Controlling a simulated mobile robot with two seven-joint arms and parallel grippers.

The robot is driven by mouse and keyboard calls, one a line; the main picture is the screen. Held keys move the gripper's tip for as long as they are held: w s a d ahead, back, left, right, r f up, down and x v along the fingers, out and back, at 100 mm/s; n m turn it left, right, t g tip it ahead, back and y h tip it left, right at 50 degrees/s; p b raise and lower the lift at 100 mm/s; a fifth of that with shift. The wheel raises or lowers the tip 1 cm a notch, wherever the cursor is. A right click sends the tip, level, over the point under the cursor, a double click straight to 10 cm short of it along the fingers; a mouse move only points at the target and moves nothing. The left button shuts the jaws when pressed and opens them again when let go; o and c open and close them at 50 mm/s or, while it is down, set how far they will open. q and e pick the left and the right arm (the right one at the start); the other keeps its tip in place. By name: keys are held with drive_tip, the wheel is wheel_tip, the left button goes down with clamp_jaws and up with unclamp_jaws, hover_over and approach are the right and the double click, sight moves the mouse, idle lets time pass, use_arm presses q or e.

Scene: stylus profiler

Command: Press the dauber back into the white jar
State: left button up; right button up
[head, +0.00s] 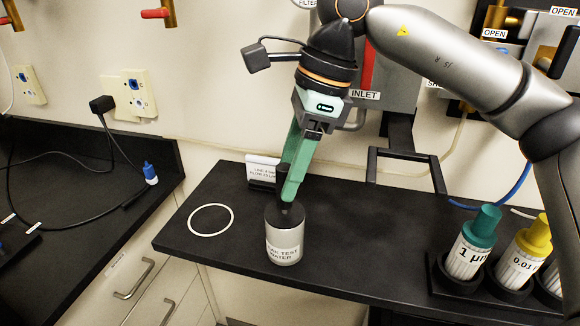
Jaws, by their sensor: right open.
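The white jar (285,248), with a label ending in "TEST WATER", stands upright on the black bench. Its dark top (285,215) faces up. The dark dauber (282,183) shows at the jar's mouth, partly hidden by the green fingers. My right gripper (288,188) comes down from above, its fingertips just over the jar. It is open, with its fingers around or beside the dauber; contact cannot be told. How deep the dauber sits in the jar is hidden. My left gripper is not in view.
A white ring (211,206) marks bare bench left of the jar. A small sign (262,168) stands behind. Bottles with green (480,226) and yellow (538,236) caps stand in a black rack at right. The bench's front edge lies close below the jar.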

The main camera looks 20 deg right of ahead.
drive_tip(key=shift+r+p, duration=2.7)
drive_tip(key=shift+r, duration=0.8)
wheel_tip(320, 180, up, 2)
drive_tip(key=r, duration=0.1)
wheel_tip(320, 180, up, 9)
drive_tip(key=p, duration=0.1)
hover_over(294, 211)
drive_tip(key=d, duration=0.3)
drive_tip(key=shift+s, duration=0.35)
drive_tip(key=shift+f, duration=0.1)
